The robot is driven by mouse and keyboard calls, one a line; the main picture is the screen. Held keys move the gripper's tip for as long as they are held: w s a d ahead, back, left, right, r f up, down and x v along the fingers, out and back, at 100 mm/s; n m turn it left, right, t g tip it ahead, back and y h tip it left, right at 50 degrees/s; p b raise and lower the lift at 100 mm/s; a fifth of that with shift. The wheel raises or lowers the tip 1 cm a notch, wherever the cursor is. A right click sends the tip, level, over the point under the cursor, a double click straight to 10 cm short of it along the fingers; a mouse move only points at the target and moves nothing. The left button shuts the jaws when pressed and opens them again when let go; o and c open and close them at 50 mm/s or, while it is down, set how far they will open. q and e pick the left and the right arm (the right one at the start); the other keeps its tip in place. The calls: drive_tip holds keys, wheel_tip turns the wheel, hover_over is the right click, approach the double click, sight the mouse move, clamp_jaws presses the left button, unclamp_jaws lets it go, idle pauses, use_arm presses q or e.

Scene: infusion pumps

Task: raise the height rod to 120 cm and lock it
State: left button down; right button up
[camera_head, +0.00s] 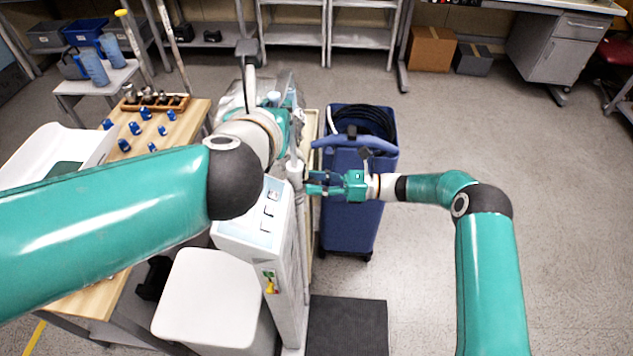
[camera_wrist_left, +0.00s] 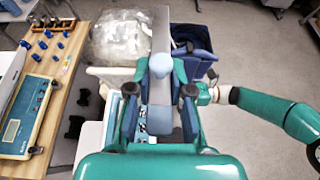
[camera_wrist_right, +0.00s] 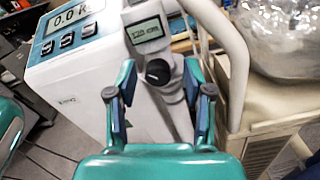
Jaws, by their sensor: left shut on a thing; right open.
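The white scale (camera_head: 250,235) stands at the centre with its height rod rising behind it. My left gripper (camera_wrist_left: 160,68) is shut on the grey-blue bar-shaped head piece (camera_wrist_left: 160,112) of the height rod, with its pads on both sides of it. In the head view, my left arm hides most of the rod. In the right wrist view, a small display (camera_wrist_right: 147,30) on the rod reads 120 cm. Below it is a black lock knob (camera_wrist_right: 158,72). My right gripper (camera_wrist_right: 160,88) is open, its fingers on either side of the knob; I cannot tell whether they touch it.
A blue bin (camera_head: 350,220) with a black hose stands right of the scale. A clear plastic bag (camera_wrist_left: 118,42) lies behind the rod. A wooden table (camera_head: 190,125) with blue weights is at left. The floor at right is clear.

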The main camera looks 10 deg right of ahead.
drive_tip(key=s+d, duration=0.2)
drive_tip(key=d, duration=0.9)
drive_tip(key=shift+s+d, duration=0.15)
drive_tip(key=shift+d, duration=0.25)
drive_tip(key=w+a+n, duration=0.2)
drive_tip(key=a+n, duration=0.3)
drive_tip(key=a, duration=0.7)
drive_tip(key=shift+w+r, duration=0.1)
clamp_jaws()
